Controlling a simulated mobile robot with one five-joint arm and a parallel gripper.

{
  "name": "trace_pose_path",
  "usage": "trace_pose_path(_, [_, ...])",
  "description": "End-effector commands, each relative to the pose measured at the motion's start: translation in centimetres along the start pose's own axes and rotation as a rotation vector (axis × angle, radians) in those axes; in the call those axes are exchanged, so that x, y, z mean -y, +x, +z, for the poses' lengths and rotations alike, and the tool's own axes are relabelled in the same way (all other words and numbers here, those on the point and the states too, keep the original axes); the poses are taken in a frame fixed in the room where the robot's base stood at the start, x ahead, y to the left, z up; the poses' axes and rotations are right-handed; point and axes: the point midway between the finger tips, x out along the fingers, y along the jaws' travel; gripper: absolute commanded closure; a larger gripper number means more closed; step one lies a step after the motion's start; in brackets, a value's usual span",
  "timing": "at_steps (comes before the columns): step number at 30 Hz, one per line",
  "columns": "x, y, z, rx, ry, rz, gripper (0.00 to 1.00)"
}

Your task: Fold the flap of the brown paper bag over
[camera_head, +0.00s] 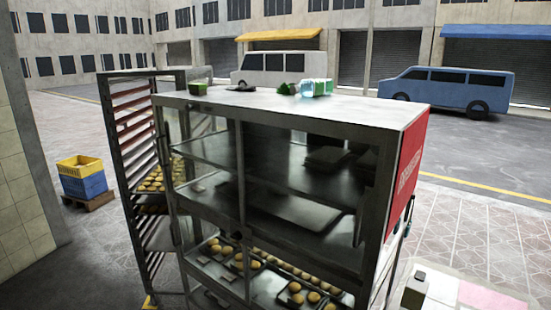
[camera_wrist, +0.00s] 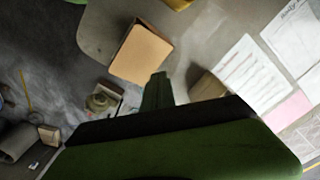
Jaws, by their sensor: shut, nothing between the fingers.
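In the wrist view a tan, flat-faced rectangular thing with a darker brown side (camera_wrist: 141,54) lies on a grey surface, just beyond my fingertips and up to the left. It looks like the brown paper bag, but I cannot make out its flap clearly. My gripper (camera_wrist: 158,88) is the dark green shape reaching up from the bottom of the wrist view. Its fingers are shut together and empty, apart from the tan thing in the picture. The bag and my gripper are not visible in the head view.
A second brown block-like thing (camera_wrist: 206,87) sits right of my fingers, beside white printed sheets (camera_wrist: 252,72) and a pink sheet (camera_wrist: 287,110). A small round jar-like thing (camera_wrist: 101,100) lies left. In the head view a glass display cabinet (camera_head: 270,104) fills the middle.

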Motion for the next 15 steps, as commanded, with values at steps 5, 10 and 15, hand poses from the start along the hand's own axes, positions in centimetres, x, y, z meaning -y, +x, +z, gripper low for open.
trace_pose_path(5, [-0.5, 0.1, 0.7, 0.0, 0.0, 0.0, 1.0])
trace_pose_path(10, [-1.1, 0.2, 1.3, 0.0, 0.0, 0.0, 1.0])
trace_pose_path(15, [-1.6, 0.4, 2.0, 0.0, 0.0, 0.0, 1.0])
